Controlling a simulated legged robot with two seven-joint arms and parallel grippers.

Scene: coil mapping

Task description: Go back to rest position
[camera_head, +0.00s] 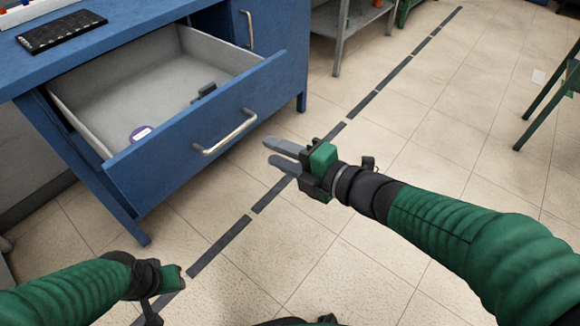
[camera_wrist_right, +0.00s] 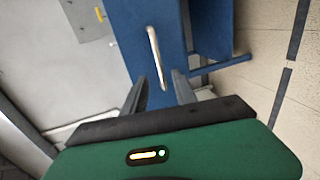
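My right gripper (camera_head: 268,152) is in front of the open blue drawer (camera_head: 180,158), to the right of its metal handle (camera_head: 225,134). Its two grey fingers are apart with nothing between them. In the right wrist view the fingers (camera_wrist_right: 162,88) point toward the handle (camera_wrist_right: 154,55), with a gap and no visible contact. My left gripper (camera_head: 170,280) is low at the left, below the drawer. Its fingers cannot be made out.
The drawer sticks out from a blue workbench (camera_head: 100,30). It holds a small black object (camera_head: 204,91) and a purple-and-white round item (camera_head: 141,133). A black keyboard-like object (camera_head: 62,31) lies on top. A green-framed chair (camera_head: 548,100) stands right; tiled floor between is clear.

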